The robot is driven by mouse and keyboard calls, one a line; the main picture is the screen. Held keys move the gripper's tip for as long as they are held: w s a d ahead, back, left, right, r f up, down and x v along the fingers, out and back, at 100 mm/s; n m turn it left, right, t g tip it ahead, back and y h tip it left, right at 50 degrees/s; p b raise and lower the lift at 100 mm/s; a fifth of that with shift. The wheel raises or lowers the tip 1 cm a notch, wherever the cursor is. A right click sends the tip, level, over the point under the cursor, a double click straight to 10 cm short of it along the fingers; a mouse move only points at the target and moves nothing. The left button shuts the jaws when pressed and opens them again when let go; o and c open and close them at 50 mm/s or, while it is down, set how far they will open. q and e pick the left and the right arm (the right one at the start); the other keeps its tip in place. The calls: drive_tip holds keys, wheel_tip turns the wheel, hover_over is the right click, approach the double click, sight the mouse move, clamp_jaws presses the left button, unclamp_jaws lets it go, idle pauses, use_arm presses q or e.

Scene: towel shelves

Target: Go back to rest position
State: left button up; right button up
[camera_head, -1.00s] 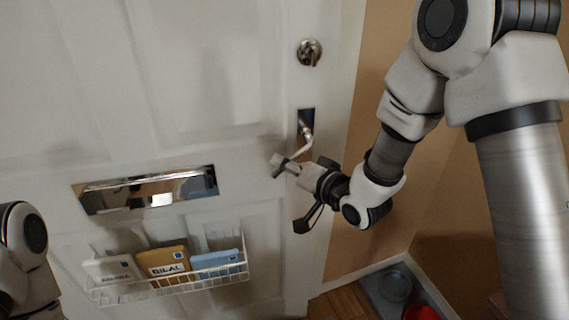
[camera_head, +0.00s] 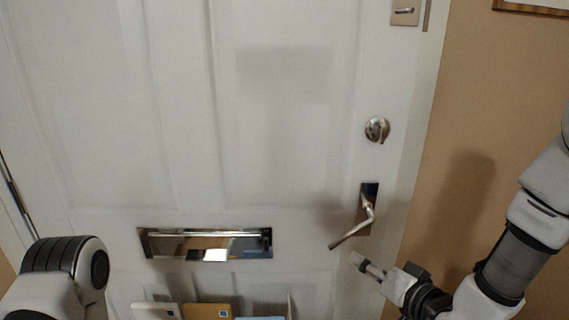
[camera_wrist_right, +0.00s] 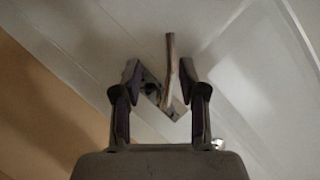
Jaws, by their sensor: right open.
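My right gripper (camera_head: 390,268) is at the lower right of the head view, just below and to the right of the lever door handle (camera_head: 356,226). It is open and empty. In the right wrist view the two fingers (camera_wrist_right: 160,90) stand apart, and the handle (camera_wrist_right: 173,75) shows between and beyond them, with no visible grip on it. The handle is on a white door (camera_head: 260,110), which looks closed. My left gripper is not in view; only part of my left arm shows at the lower left.
A round lock (camera_head: 377,129) sits above the handle. A metal letter slot (camera_head: 206,243) is left of it, with letters (camera_head: 208,311) in a rack below, partly cut off. The tan wall (camera_head: 500,90) is close on the right.

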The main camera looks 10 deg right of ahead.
drive_tip(key=s+f+g+h+p, duration=0.1)
drive_tip(key=s+f+g, duration=0.3)
drive_tip(key=f, duration=0.6)
drive_tip(key=s+f+g+h, duration=0.15)
drive_tip(key=s+f, duration=0.35)
drive_tip(key=f, duration=0.5)
drive_tip(key=s+d+f+n+g+h, duration=0.1)
drive_tip(key=s+f+g, duration=0.3)
drive_tip(key=s, duration=0.5)
drive_tip(key=s+d+f+n+g+h+p, duration=0.1)
drive_tip(key=s+d+f+n+g, duration=0.2)
drive_tip(key=s+f, duration=0.4)
drive_tip(key=s+g, duration=0.1)
drive_tip(key=s, duration=0.1)
drive_tip(key=shift+s+f+n, duration=0.25)
drive_tip(key=shift+s+n, duration=0.05)
drive_tip(key=shift+s, duration=0.05)
drive_tip(key=shift+h, duration=0.25)
drive_tip(key=shift+w+f+g, duration=0.2)
drive_tip(key=shift+w+g, duration=0.05)
drive_tip(key=shift+w, duration=0.3)
